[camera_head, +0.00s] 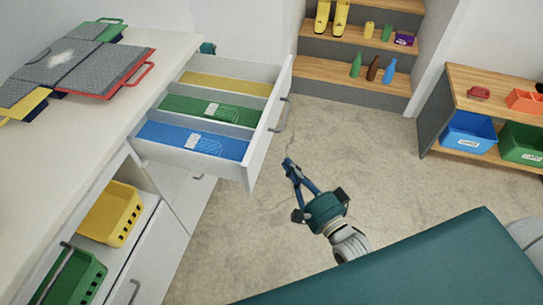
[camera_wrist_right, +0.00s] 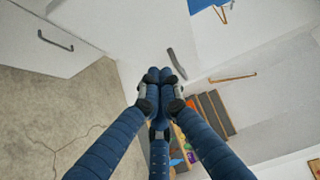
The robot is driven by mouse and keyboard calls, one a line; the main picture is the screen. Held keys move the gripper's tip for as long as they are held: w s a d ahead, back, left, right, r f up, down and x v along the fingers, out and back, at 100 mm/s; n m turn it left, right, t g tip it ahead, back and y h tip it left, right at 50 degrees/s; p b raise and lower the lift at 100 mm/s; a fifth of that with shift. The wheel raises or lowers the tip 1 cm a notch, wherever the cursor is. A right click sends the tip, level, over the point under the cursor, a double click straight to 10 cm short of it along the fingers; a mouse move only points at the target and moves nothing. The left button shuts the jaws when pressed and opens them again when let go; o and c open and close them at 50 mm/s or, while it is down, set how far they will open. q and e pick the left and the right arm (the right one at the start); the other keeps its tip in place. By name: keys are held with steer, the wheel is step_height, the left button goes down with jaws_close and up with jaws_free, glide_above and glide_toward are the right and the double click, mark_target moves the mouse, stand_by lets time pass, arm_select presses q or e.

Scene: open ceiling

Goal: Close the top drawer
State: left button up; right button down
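The top drawer (camera_head: 258,135) is white and pulled far out from the white counter. Its inside has yellow, green and blue compartments. Its grey handle (camera_head: 281,115) is on the front panel. My right gripper (camera_head: 289,163) is in front of the drawer front, to the right of its near end in the head view. It appears apart from the handle. In the right wrist view, its blue fingers (camera_wrist_right: 160,75) are together with nothing between them. A dark handle (camera_wrist_right: 177,63) shows just beyond the fingertips there; I cannot tell which handle it is. My left gripper is not in view.
The counter top (camera_head: 120,105) carries grey panels with coloured handles. Below are a yellow basket (camera_head: 111,214) and a green basket (camera_head: 75,277). A stepped shelf (camera_head: 350,75) with bottles stands at the back. A wooden shelf (camera_head: 470,105) with bins stands right. The floor (camera_head: 370,150) between is clear.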

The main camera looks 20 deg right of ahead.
mark_target(263, 146)
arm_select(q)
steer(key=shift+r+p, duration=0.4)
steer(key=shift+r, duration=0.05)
arm_select(e)
steer(key=shift+w+a, duration=0.95)
steer(key=shift+w, duration=0.25)
steer(key=shift+w+a, duration=0.95)
steer(key=shift+w, duration=0.2)
